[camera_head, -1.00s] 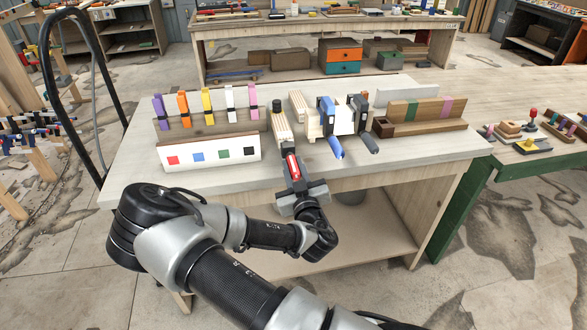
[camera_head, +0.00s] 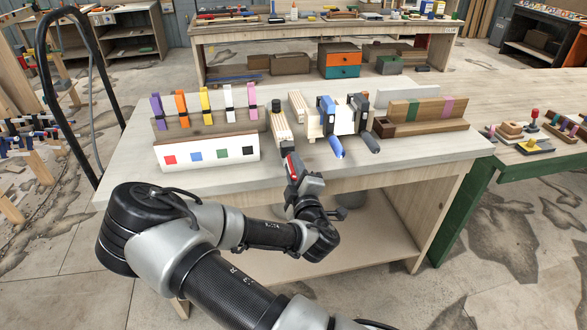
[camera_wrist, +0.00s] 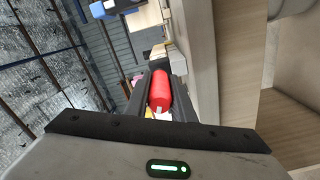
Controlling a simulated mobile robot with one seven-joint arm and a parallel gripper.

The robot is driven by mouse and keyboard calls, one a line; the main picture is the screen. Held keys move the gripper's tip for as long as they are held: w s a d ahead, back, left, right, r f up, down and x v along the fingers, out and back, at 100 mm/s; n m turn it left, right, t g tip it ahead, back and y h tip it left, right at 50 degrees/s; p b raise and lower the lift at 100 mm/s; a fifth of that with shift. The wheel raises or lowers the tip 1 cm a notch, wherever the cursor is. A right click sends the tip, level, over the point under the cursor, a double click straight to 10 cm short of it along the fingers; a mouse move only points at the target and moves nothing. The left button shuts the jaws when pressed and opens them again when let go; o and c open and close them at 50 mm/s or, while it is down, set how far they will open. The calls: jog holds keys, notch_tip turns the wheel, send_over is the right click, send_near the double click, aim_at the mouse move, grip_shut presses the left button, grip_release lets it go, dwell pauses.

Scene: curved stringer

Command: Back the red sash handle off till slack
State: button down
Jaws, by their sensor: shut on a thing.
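The red sash handle (camera_head: 290,166) points off the front edge of the bench in the head view. My gripper (camera_head: 292,170) is at it, in front of the bench edge. In the wrist view, the red handle (camera_wrist: 160,92) lies between my gripper's dark fingers (camera_wrist: 158,98), which are shut on it. Beyond the handle, a wooden piece (camera_head: 281,128) runs back on the bench. The clamp's screw and jaw are too small or hidden to judge.
A blue-handled clamp (camera_head: 336,150) and a dark-handled clamp (camera_head: 369,142) stand to the right. A white board with coloured squares (camera_head: 208,153) and several small coloured clamps stand to the left. The bench top (camera_head: 430,150) is clear at the front right.

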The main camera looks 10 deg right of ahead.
jog(key=n+b, duration=0.1)
jog(key=n, duration=0.3)
jog(key=shift+n, duration=0.3)
jog(key=n, duration=0.5)
jog(key=shift+b, duration=0.4)
jog(key=n, duration=0.6)
jog(key=shift+b, duration=0.4)
jog(key=shift+r+n+b, duration=0.1)
jog(key=shift+n+b, duration=0.25)
jog(key=shift+n, duration=1.85)
jog(key=c, duration=1.5)
grip_release()
